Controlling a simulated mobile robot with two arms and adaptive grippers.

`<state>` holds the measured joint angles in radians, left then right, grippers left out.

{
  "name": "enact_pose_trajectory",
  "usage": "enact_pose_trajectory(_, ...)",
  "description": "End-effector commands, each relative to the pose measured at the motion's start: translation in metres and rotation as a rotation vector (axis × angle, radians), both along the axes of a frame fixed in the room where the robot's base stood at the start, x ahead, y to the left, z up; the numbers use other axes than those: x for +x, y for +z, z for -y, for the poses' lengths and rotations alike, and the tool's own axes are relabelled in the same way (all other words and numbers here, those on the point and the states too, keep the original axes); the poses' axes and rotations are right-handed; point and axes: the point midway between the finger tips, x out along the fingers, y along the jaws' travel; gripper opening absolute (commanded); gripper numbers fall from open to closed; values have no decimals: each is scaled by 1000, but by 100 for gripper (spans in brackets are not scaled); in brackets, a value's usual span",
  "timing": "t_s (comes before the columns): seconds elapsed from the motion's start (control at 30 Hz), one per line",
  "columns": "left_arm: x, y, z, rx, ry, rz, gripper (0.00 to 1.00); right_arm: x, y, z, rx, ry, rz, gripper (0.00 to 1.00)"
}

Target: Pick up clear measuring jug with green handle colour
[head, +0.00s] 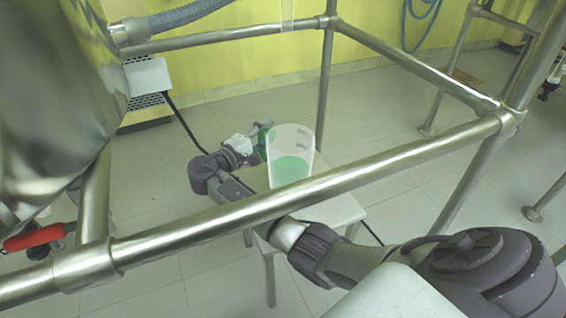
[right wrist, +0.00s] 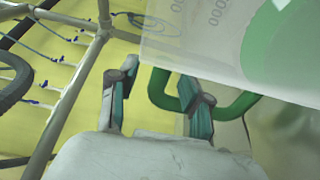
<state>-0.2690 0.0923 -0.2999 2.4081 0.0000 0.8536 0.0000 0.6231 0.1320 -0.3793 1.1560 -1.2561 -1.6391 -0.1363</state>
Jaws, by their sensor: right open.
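The clear measuring jug (head: 291,143) stands upright on a small pale stool (head: 336,212), with green showing at its bottom. Its green handle is on the left side, mostly hidden in the head view behind my right gripper (head: 258,139). In the right wrist view my right gripper (right wrist: 162,88) is open. The green handle (right wrist: 158,90) shows between its fingers, and the right finger overlaps the handle's loop. I cannot tell whether a finger touches it. The jug wall (right wrist: 205,45) fills the upper right there. My left gripper is not in view.
A metal pipe frame (head: 300,190) crosses in front of the stool, and my right arm reaches beneath its front bar. A large steel vessel (head: 50,90) stands at the left. A red-handled valve (head: 33,237) is below it. A dark cable runs behind the gripper.

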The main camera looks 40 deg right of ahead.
Motion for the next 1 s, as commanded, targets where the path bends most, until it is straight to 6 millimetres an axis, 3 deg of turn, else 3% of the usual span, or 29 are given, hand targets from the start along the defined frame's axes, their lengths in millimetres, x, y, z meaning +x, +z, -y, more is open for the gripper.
enact_pose_trajectory(0.03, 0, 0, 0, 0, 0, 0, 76, 0, 0, 0, 0, 0, 0, 47)
enact_pose_trajectory(0.3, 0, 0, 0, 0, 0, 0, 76, 0, 0, 0, 0, 0, 0, 2)
enact_pose_trajectory(0.33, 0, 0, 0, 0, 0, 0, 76, 0, 0, 0, 0, 0, 0, 0)
enact_pose_trajectory(0.83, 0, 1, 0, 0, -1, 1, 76, 0, 3, -1, -2, 1, 4, 0)
enact_pose_trajectory(1.0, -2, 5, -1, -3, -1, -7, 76, 0, 19, -1, -2, 1, 7, 0)
